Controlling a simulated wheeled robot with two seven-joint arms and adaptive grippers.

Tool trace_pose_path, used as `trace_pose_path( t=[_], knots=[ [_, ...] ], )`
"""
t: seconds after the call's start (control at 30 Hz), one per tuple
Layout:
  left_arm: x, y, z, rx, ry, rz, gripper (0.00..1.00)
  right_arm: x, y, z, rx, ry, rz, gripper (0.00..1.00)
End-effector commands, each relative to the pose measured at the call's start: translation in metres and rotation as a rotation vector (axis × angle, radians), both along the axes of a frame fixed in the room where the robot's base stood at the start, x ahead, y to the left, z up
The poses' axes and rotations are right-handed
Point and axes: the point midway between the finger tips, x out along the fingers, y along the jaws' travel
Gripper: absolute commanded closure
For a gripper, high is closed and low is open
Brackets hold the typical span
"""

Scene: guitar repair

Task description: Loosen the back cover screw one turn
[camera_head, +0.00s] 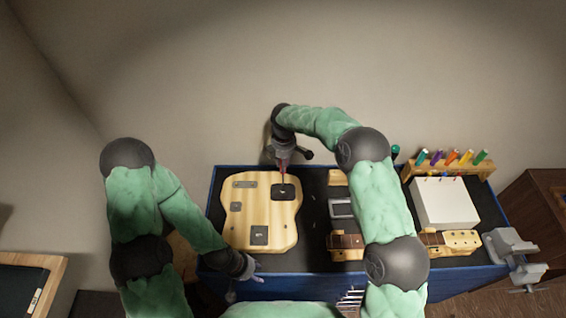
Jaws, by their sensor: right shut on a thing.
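A pale wooden guitar body (262,213) lies flat on the bench with its back up. It bears dark cover plates, including one at its upper right (290,195) and one at its lower middle (259,235). My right gripper (282,168) is above the upper right plate, shut on a screwdriver (282,179) with a reddish part showing. The screwdriver points down at that plate; whether its tip touches a screw is too small to tell. My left gripper (254,276) is at the bench's front edge, just below the guitar body. Its finger opening is unclear.
The dark bench top (315,187) has blue edges. To the right are a grey-framed tray (342,208), a guitar neck on supports (345,242), a white box (445,203), a wooden rack of coloured-handled tools (448,169) and a grey vise (509,245). My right arm passes over the middle.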

Motion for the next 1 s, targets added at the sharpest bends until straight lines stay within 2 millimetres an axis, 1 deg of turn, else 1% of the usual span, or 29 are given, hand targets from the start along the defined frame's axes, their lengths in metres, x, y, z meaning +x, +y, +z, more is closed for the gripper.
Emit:
trace_pose_path(
  t=[0.03, 0.2, 0.43, 0.73, 1.0],
  knots=[
    [0.0069, 0.0016, 0.0029, 0.003, -0.017, 0.003, 0.60, -0.0019, -0.0007, -0.0021, -0.002, 0.006, 0.054, 1.00],
    [0.0110, 0.0024, 0.0053, 0.005, -0.026, 0.006, 0.60, -0.0019, -0.0006, -0.0019, -0.002, 0.007, 0.216, 1.00],
    [0.0049, 0.0010, 0.0058, 0.002, -0.012, 0.002, 0.60, -0.0018, -0.0005, -0.0020, -0.003, 0.007, 0.311, 1.00],
    [0.0026, 0.0005, 0.0106, 0.001, -0.007, 0.001, 0.60, -0.0016, -0.0001, -0.0007, -0.002, 0.007, 0.630, 1.00],
    [0.0018, 0.0004, 0.0119, 0.001, -0.005, 0.001, 0.60, -0.0015, 0.0002, -0.0006, -0.002, 0.006, 0.761, 1.00]
  ],
)
